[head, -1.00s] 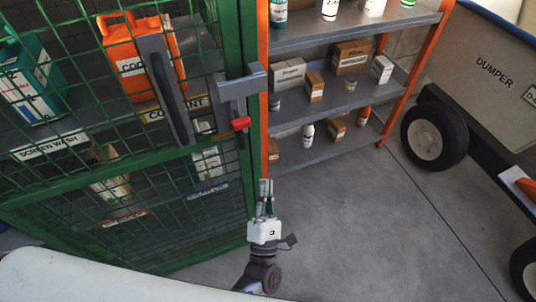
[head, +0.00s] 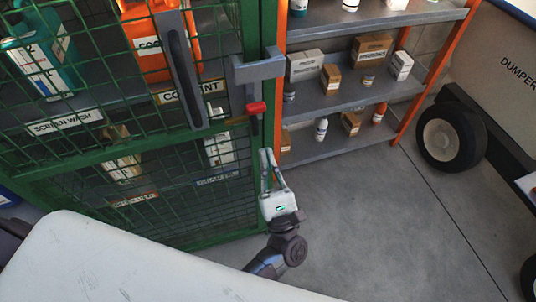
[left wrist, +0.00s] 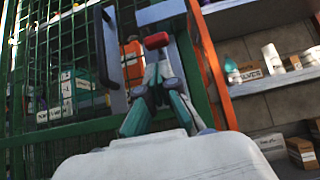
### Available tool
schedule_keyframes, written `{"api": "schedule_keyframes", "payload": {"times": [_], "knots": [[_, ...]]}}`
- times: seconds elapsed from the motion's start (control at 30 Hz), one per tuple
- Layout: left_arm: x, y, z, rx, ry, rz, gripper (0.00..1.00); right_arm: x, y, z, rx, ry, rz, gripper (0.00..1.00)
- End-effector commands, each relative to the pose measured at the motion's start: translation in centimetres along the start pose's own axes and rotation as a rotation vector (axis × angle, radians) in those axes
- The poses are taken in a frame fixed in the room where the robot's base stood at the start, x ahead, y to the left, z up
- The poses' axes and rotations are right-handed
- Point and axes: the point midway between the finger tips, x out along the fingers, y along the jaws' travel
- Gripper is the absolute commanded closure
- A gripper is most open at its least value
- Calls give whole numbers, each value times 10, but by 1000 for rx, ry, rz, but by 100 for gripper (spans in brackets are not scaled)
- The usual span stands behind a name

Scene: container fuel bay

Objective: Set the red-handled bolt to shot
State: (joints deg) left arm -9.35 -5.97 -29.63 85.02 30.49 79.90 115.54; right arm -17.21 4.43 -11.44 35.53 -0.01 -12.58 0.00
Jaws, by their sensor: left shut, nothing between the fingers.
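The bolt's red handle (head: 256,108) sits at the right edge of the green mesh cage door (head: 120,155), below a grey metal bracket (head: 258,68). It also shows in the left wrist view (left wrist: 157,41), just beyond the fingertips. My left gripper (head: 266,153) is shut and empty, pointing up, a little below the handle in the head view. In the left wrist view its fingers (left wrist: 152,72) overlap the area under the handle; I cannot tell whether they touch anything. The bolt's bar is largely hidden by the bracket. My right gripper is not in view.
A long grey pull handle (head: 180,70) stands on the door left of the bolt. Coolant and screen wash containers are behind the mesh. An orange-framed shelf (head: 400,18) with boxes and bottles stands to the right. A dumper (head: 500,95) is farther right, with clear floor (head: 385,225) between.

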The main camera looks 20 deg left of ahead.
Motion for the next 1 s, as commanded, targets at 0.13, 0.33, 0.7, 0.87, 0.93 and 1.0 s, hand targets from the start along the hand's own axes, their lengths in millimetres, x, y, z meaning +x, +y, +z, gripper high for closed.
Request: {"api": "schedule_keyframes", "payload": {"times": [0.13,0.33,0.7,0.87,0.93,1.0], "knots": [[33,0,4,1,-2,1,100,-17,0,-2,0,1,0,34],[60,0,2,2,-1,1,100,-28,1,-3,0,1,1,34],[68,0,0,2,1,-1,100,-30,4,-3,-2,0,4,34],[69,0,1,2,0,0,100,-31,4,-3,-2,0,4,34],[74,0,6,1,-1,1,100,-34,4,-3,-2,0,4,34],[82,0,14,0,-3,1,100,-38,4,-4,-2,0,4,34]]}}
